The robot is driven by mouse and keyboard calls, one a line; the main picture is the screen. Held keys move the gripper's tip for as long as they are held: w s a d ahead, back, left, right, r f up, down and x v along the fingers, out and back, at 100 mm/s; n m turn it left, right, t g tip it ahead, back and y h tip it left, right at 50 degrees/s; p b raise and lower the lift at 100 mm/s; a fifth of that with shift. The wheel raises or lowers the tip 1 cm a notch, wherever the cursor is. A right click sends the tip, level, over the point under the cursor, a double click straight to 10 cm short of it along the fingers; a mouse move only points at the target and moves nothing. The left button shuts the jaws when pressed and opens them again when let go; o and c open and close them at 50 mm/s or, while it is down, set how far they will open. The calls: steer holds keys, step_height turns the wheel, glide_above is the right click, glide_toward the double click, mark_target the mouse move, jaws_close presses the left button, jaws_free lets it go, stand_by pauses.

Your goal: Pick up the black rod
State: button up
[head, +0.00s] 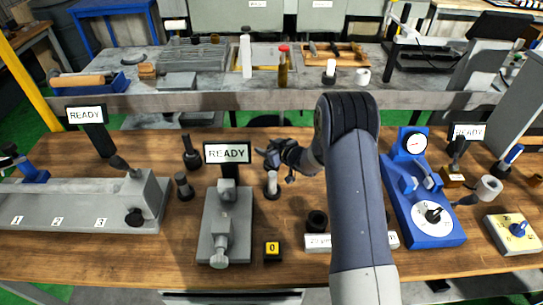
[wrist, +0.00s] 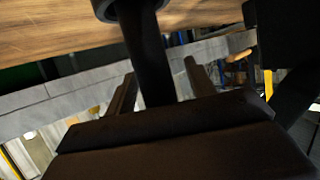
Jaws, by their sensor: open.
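In the head view a black rod (head: 187,144) stands upright in a wider dark round base, left of my gripper. My gripper (head: 262,152) is above the wooden table, pointing left, and is open. In the wrist view, which is tilted so the table lies at the top, a dark rod (wrist: 150,55) shows between my two open fingers (wrist: 160,78). It widens into a round base at the top edge, and its other end is hidden behind the gripper body. Whether the fingers are level with it in depth I cannot tell.
A short dark cylinder (head: 183,187) and a pale peg (head: 272,184) stand nearby. A grey device (head: 212,225) with a READY sign (head: 227,153) stands in front. A grey machine (head: 80,210) is at the left and a blue gauge unit (head: 425,205) at the right.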

steer(key=shift+c, duration=0.2)
jaws_close()
stand_by(0.3)
steer(key=shift+r, duration=0.1)
